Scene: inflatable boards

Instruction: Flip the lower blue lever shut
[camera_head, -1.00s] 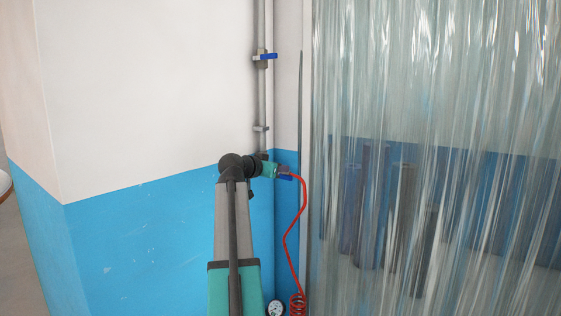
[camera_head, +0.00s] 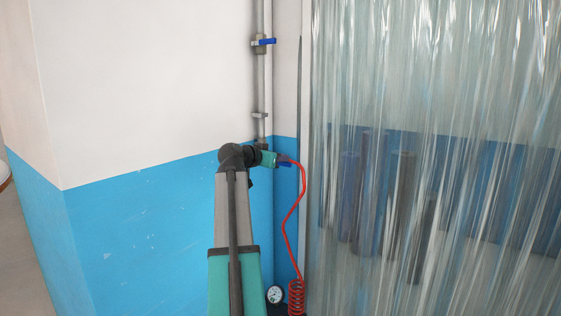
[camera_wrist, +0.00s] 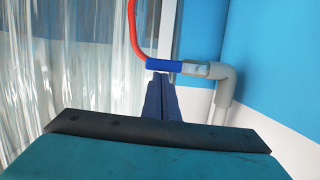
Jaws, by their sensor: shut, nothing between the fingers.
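The lower blue lever (camera_wrist: 164,66) lies in line with the grey pipe fitting (camera_wrist: 205,69) in the wrist view, beside the end of the red hose (camera_wrist: 135,30). In the head view the lever (camera_head: 286,164) is a small blue piece, partly hidden by my wrist. My gripper (camera_wrist: 161,77) is shut and empty. Its dark blue fingertips are right at the lever's edge in the wrist view; I cannot tell whether they touch it. In the head view my gripper (camera_head: 280,160) is at the hose's upper end.
An upper blue lever (camera_head: 266,42) sits on the vertical grey pipe (camera_head: 261,85). The red hose hangs to a coil (camera_head: 296,297) beside a round gauge (camera_head: 275,294). A clear strip curtain (camera_head: 430,150) hangs close on the right. A white and blue wall (camera_head: 140,230) stands on the left.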

